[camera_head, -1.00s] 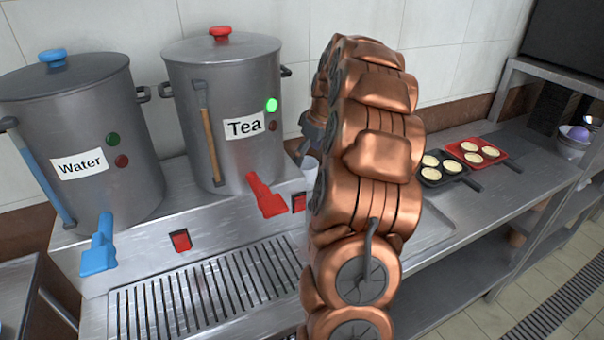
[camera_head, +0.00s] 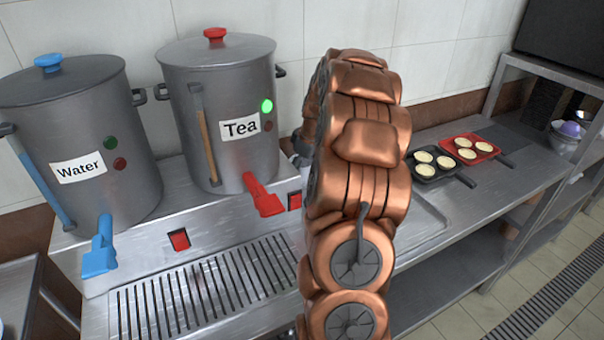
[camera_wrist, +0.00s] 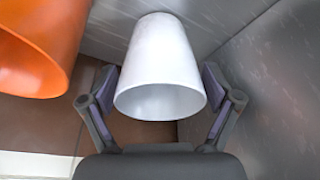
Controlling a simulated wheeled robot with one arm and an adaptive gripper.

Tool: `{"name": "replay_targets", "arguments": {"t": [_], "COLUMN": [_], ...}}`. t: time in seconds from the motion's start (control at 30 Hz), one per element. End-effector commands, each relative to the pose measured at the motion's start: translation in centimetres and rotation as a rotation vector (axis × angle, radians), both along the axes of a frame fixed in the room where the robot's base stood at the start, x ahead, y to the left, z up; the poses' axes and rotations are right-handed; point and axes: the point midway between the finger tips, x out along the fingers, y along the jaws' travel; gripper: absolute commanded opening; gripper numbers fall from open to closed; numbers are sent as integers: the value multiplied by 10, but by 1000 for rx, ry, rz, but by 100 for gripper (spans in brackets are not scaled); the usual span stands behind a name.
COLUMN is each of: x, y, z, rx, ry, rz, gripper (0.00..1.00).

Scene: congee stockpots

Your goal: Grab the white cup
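The white cup (camera_wrist: 158,60) is in the middle of the wrist view, with its round opening toward the camera's lower side. My gripper (camera_wrist: 158,78) is open, with one finger on each side of the cup. A gap shows between the left finger and the cup; the right finger is close to the cup's wall, and I cannot tell if it touches. In the head view, my copper-coloured arm hides most of the gripper and nearly all of the cup, just right of the Tea pot.
An orange object (camera_wrist: 40,45) is close to the cup in the wrist view. The Tea pot (camera_head: 225,110) with a red tap (camera_head: 262,195) and the Water pot (camera_head: 75,140) stand left of my arm. Pans of round pale food (camera_head: 432,165) lie on the steel counter at right.

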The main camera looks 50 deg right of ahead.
Motion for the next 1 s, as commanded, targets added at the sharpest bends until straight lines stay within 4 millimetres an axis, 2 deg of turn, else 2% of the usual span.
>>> {"name": "replay_targets", "arguments": {"t": [0.07, 0.47, 0.77, 0.87, 1.0], "x": [0, 0, 0, 1, 1], "y": [0, 0, 0, 0, -1], "z": [0, 0, 3, 13, 36], "rx": [0, 0, 0, -1, -3], "ry": [0, 0, -1, -3, -5], "rz": [0, 0, 1, 0, 0], "gripper": [76, 34, 34, 34, 34]}}
